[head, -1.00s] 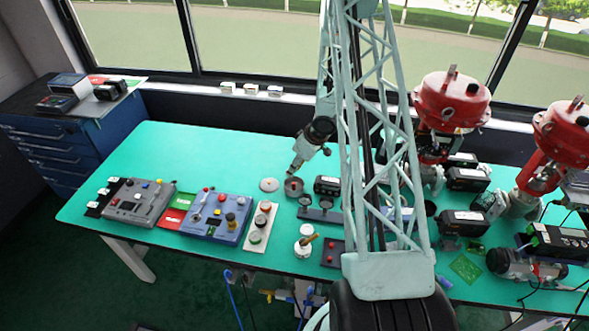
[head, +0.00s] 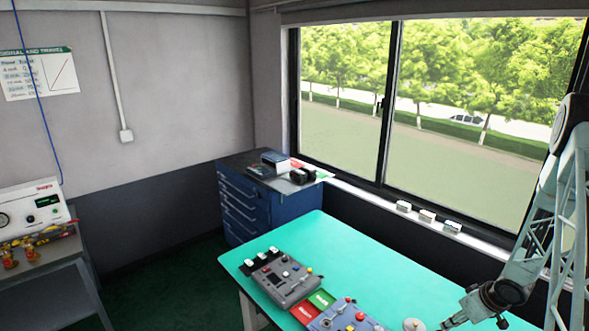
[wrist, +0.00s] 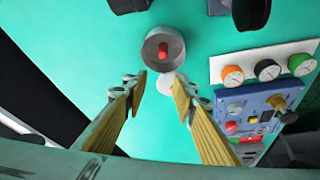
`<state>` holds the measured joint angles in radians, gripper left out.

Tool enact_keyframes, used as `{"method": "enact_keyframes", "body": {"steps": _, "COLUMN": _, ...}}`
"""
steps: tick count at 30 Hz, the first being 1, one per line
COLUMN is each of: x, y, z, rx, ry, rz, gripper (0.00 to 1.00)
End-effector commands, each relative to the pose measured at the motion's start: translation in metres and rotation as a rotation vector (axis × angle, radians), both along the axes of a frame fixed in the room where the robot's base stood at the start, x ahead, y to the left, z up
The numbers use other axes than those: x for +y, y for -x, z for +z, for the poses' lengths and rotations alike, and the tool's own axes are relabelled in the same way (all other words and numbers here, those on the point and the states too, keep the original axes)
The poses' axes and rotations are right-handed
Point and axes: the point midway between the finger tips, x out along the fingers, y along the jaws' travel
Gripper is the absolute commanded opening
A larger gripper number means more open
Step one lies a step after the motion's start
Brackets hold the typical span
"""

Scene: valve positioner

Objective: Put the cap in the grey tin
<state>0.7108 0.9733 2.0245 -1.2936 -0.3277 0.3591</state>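In the wrist view, the round grey tin (wrist: 152,52) stands open on the green bench top. A small red piece (wrist: 163,52), which looks like the cap, is inside it. A pale flat disc (wrist: 172,85) lies on the bench beside the tin, seen between my fingers. My gripper (wrist: 160,85) is open with nothing between its fingers, above the bench and short of the tin in the picture. In the head view my gripper (head: 448,324) is at the lower right, and the disc (head: 413,324) shows at the bottom edge. The tin is out of that view.
The green bench (head: 380,262) is clear behind the control boxes. A grey control box (head: 287,280) and a blue control box (head: 345,316) stand along its front. A panel with coloured dials (wrist: 268,68) is right of the tin. A blue drawer cabinet (head: 240,210) stands beyond.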

Motion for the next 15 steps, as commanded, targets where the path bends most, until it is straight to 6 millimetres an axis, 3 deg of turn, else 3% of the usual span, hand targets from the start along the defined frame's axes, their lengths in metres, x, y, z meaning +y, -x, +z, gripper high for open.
{"method": "enact_keyframes", "body": {"steps": 8, "x": -0.002, "y": -0.012, "z": 0.028, "rx": -0.003, "ry": 0.048, "rz": -0.013, "gripper": 0.25}}
{"method": "enact_keyframes", "body": {"steps": 15, "x": -0.001, "y": -0.022, "z": 0.066, "rx": -0.002, "ry": 0.109, "rz": -0.035, "gripper": 0.25}}
